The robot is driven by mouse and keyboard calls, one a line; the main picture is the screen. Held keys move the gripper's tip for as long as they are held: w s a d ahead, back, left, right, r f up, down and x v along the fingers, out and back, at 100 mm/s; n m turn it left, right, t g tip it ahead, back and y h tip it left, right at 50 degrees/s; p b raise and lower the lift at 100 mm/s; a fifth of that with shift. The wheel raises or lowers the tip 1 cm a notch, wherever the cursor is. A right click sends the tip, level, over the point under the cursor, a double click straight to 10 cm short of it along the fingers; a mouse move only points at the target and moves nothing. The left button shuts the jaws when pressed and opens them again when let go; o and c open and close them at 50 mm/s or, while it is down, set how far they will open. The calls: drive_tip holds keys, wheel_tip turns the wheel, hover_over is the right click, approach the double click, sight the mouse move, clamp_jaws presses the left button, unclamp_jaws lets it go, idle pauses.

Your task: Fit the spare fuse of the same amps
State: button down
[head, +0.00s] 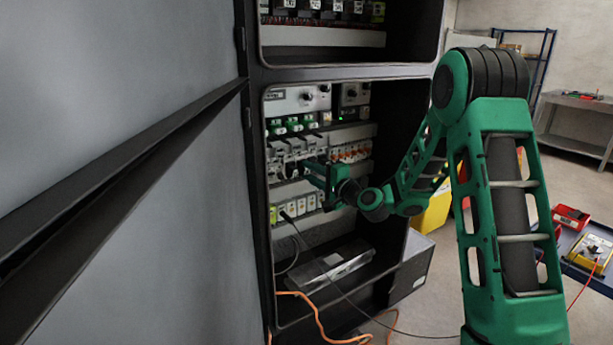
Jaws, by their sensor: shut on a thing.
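My gripper (297,168) is inside the open cabinet, at the row of grey modules (287,148) that look like fuse holders. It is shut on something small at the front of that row. The jaws and the distance hide what it is, and I cannot tell whether it is a fuse or a part of a holder. I cannot make out any loose spare fuse or any amp marking in this view.
The cabinet (256,190) has an upright frame left of my arm. White modules with orange parts (350,152) sit right of the gripper; yellow and white modules (305,206) sit below. A clear-topped box (332,266) lies on the cabinet floor. Orange cable (318,322) crosses the floor.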

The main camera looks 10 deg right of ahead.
idle(0.3)
drive_tip(key=c, duration=1.4)
unclamp_jaws()
drive_tip(key=shift+w, duration=0.1)
drive_tip(key=shift+c, duration=0.2)
